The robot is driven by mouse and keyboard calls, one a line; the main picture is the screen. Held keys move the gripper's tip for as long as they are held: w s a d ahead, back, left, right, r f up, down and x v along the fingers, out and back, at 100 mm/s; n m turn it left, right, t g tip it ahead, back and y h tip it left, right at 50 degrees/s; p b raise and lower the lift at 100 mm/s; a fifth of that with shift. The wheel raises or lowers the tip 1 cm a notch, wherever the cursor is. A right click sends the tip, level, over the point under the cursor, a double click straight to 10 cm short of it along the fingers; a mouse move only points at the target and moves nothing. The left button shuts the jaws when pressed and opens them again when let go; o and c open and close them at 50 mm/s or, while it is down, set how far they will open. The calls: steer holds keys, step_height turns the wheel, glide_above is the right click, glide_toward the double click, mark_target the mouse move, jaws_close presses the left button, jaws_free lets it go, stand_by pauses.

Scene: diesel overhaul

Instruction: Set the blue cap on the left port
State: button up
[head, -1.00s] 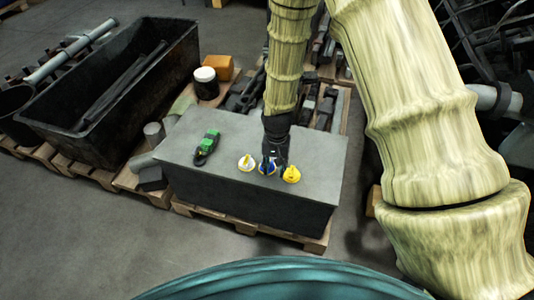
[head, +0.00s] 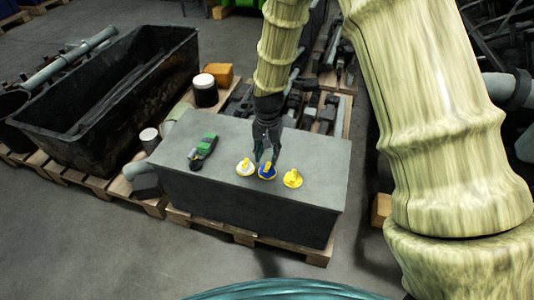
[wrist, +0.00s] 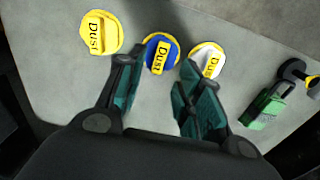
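The blue cap (head: 267,173), with a yellow grip marked "Dust", lies on the grey block's top. It also shows in the wrist view (wrist: 150,48), beyond the gap between my fingertips. A white cap with a yellow grip (head: 245,168) lies on its left in the head view, and an all-yellow cap (head: 293,179) on its right. My gripper (head: 267,160) points down over the blue cap. In the wrist view its two teal fingers (wrist: 160,75) are apart and nothing is between them. I cannot make out the left port in either view.
The grey block (head: 225,200) stands on a wooden pallet. A green and black tool (head: 203,150) lies on its top left of the caps. A black bin (head: 110,90) stands at left. A white-lidded jar (head: 205,90) and metal parts lie behind the block. Its top right is clear.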

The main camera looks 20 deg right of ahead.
mark_target(267, 167)
step_height(267, 167, down, 3)
steer(key=shift+r+b, duration=0.1)
steer(key=shift+b, duration=1)
steer(key=shift+f, duration=1.3)
jaws_close()
